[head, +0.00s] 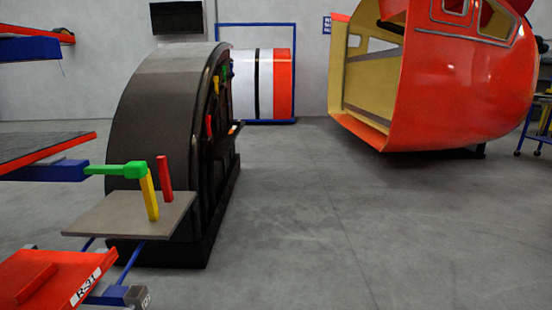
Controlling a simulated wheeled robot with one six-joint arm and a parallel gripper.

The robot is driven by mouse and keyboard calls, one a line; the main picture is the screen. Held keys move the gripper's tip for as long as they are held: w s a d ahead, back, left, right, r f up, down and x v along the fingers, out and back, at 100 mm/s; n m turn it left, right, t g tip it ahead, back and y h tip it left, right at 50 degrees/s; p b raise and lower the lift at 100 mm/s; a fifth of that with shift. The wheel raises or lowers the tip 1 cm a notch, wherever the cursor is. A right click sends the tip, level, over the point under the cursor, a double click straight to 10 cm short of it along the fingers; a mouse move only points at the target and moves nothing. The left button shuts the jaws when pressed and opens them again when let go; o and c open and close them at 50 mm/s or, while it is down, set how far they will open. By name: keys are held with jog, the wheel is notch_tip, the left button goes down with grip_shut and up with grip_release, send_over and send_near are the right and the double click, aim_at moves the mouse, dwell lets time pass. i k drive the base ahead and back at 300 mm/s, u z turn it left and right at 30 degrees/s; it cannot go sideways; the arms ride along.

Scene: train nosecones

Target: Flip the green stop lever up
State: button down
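A green bar-shaped piece (115,169) lies level at the left, running from a blue bar to the top of a yellow piece (149,196).
Orange-red panels on blue supports fill the left edge, one marked R-31 (45,283). A large orange nosecone (455,80) stands at the back right. A white and orange panel (262,83) in a blue frame is behind. The grey floor (320,230) at centre and right is clear.

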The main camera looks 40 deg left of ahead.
aim_at(133, 170)
jog(key=i, duration=1.65)
jog(key=u, duration=5.5)
jog(key=i, duration=1.7)
